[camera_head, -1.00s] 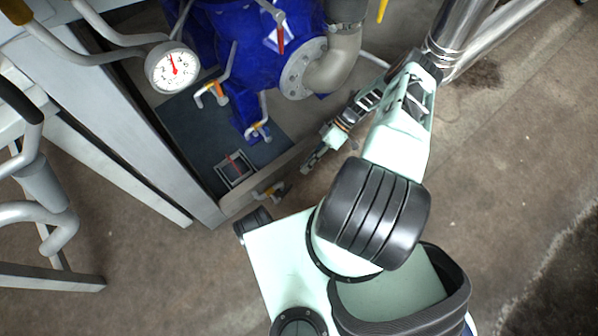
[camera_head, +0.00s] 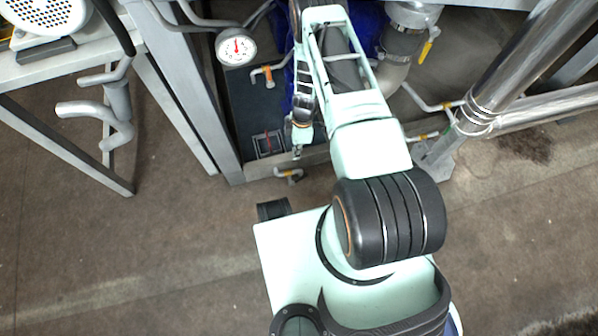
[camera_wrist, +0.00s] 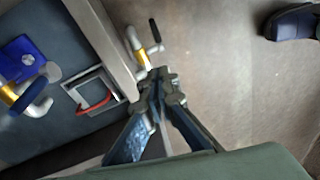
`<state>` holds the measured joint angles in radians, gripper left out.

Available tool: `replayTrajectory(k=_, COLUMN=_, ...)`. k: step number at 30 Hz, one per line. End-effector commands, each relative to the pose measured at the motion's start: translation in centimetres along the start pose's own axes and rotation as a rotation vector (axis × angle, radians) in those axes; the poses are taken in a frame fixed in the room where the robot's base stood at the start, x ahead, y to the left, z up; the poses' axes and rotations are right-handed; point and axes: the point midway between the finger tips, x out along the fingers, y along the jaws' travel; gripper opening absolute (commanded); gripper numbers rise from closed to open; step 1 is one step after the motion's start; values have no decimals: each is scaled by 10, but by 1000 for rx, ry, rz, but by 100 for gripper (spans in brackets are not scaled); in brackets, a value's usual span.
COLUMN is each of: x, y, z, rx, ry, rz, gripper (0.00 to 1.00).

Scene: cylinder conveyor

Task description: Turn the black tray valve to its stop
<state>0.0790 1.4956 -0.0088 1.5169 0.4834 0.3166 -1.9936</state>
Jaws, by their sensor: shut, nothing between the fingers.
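The tray valve (camera_wrist: 141,57) has a yellow-banded pipe body outside the tray wall. In the wrist view its black handle (camera_wrist: 155,31) stands to the right of the pipe. In the head view the valve (camera_head: 289,175) is small, low on the tray's front wall, and its handle angle is hard to read. My gripper (camera_wrist: 160,78) is shut and empty. In the wrist view its tips are just below the valve body; whether they touch it I cannot tell. In the head view my gripper (camera_head: 297,152) is just above the valve, over the tray wall.
The dark tray floor (camera_head: 240,105) holds a square drain with a red handle (camera_head: 268,144). A gauge (camera_head: 236,46) hangs at the upper left. Steel pipes (camera_head: 500,95) stand on the right. A bench leg frame is on the left. The floor in front of the tray is clear.

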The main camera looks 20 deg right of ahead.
Motion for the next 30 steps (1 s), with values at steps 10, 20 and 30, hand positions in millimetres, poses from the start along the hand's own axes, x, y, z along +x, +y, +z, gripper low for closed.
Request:
replayTrajectory(k=10, x=51, y=0, z=1, rx=-4, ry=-6, rz=0, gripper=0)
replayTrajectory(k=20, x=112, y=0, z=11, rx=1, ry=-5, rz=1, gripper=0)
replayTrajectory(k=30, x=128, y=1, z=29, rx=-2, ry=-3, rz=3, gripper=0)
